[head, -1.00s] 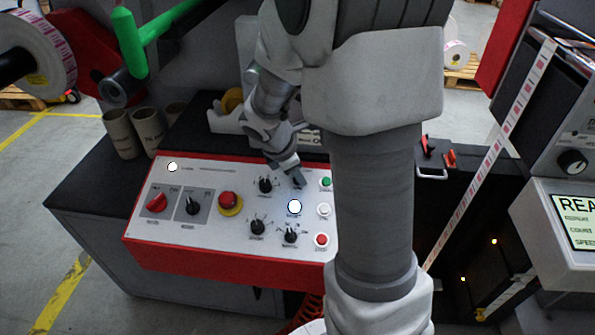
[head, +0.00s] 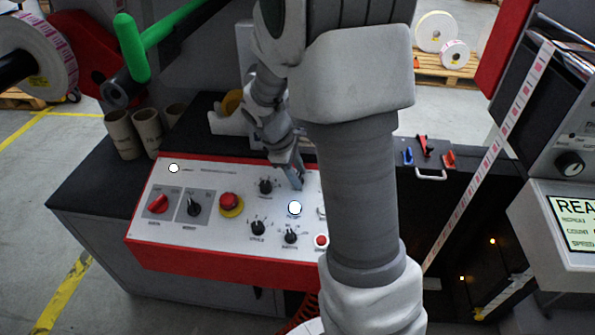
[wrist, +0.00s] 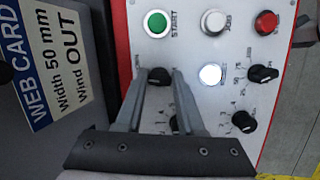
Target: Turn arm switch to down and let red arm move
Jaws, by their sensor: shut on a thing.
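The control panel (head: 240,255) is white with a red frame. My gripper (head: 294,182) points down at its upper right part. In the wrist view my fingers (wrist: 165,82) are shut on a black knob (wrist: 158,75) beside the lit white button (wrist: 210,74). This knob is hidden by my gripper in the head view, and its small label is too blurred to read. A second black knob (wrist: 178,122) shows between the fingers, farther from the tips. A red machine part (head: 88,50) stands at the upper left, beside the green lever (head: 128,48); I cannot tell whether it is the red arm.
Other black knobs (head: 257,227) and a red emergency button (head: 229,203) are close by. Green (wrist: 157,24), white (wrist: 214,22) and red (wrist: 267,23) push buttons line the panel's edge. A display unit (head: 565,225) stands at the right.

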